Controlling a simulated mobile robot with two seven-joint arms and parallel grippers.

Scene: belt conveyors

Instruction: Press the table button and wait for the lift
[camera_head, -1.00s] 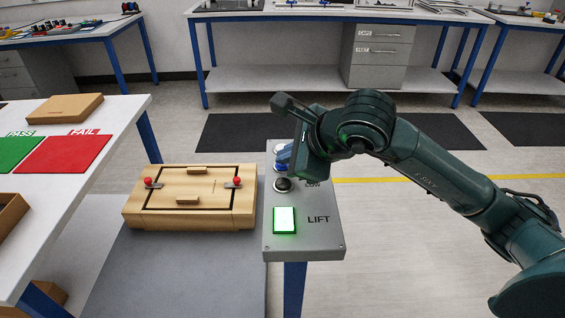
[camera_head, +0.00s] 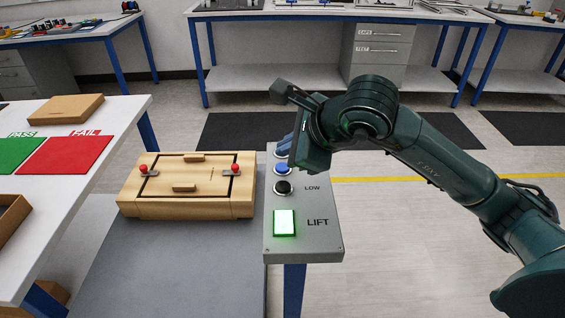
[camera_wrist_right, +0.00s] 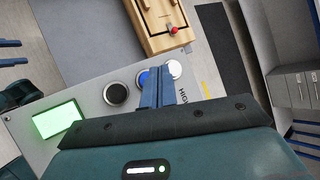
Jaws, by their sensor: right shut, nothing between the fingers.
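The grey button panel (camera_head: 303,244) stands at the centre with a lit green LIFT light (camera_head: 284,223). Its black LOW button (camera_head: 283,188) and blue button (camera_head: 282,168) show in the head view. The white button (camera_wrist_right: 174,68), by the HIGH label, shows in the right wrist view, partly covered by the fingers. My right gripper (camera_wrist_right: 161,69) is shut and empty, its blue fingertips over the blue and white buttons' end of the panel. I cannot tell whether they touch it. The wooden box (camera_head: 150,209) with red knobs is left of the panel. My left gripper is not in view.
A white table (camera_head: 100,125) at the left holds green PASS and red FAIL mats and a cardboard box (camera_head: 65,109). A grey surface (camera_head: 180,270) lies in front of the wooden box. Workbenches stand along the back wall. The floor right of the panel is clear.

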